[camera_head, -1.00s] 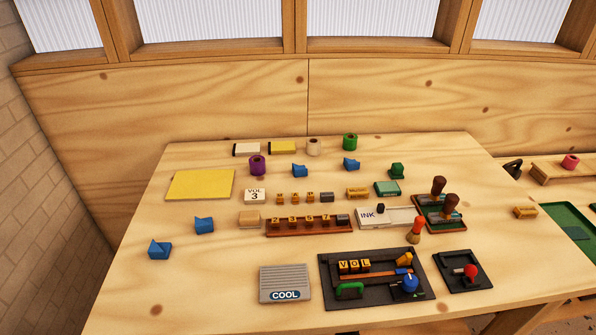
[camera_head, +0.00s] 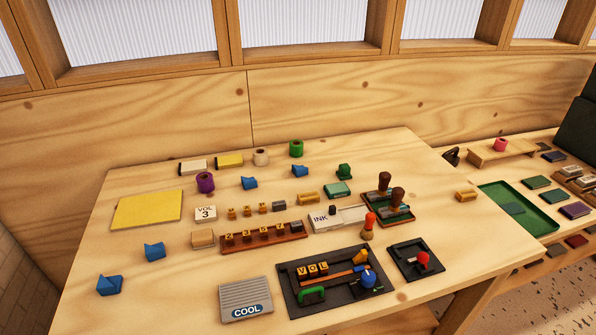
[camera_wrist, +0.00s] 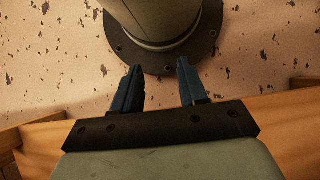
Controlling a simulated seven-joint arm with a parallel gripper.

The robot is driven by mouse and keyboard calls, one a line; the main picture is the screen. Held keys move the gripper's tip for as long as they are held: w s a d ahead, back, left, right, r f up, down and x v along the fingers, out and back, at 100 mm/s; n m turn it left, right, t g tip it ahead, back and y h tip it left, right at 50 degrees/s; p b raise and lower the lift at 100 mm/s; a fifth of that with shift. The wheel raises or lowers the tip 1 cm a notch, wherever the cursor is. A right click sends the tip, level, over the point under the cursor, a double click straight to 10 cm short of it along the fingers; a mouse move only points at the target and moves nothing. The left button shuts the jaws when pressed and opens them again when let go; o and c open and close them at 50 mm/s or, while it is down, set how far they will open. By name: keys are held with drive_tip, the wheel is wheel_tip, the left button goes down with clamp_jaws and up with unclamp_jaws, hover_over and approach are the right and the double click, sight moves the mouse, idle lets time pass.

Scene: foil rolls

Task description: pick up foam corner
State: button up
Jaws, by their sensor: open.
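Several blue foam corners lie on the wooden table (camera_head: 150,300). One foam corner (camera_head: 110,285) is at the near left and another foam corner (camera_head: 154,250) is a little behind it. No foam corner shows in the wrist view.
Foil rolls, purple (camera_head: 205,183) and green (camera_head: 296,149), stand at the back. A yellow pad (camera_head: 147,210) lies left. A grey COOL block (camera_head: 246,299) and a black tray (camera_head: 290,290) are at the front. A green tray (camera_head: 535,222) lies right.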

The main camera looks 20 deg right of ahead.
idle(0.3)
drive_tip(key=o, duration=0.7)
drive_tip(key=shift+c, duration=0.2)
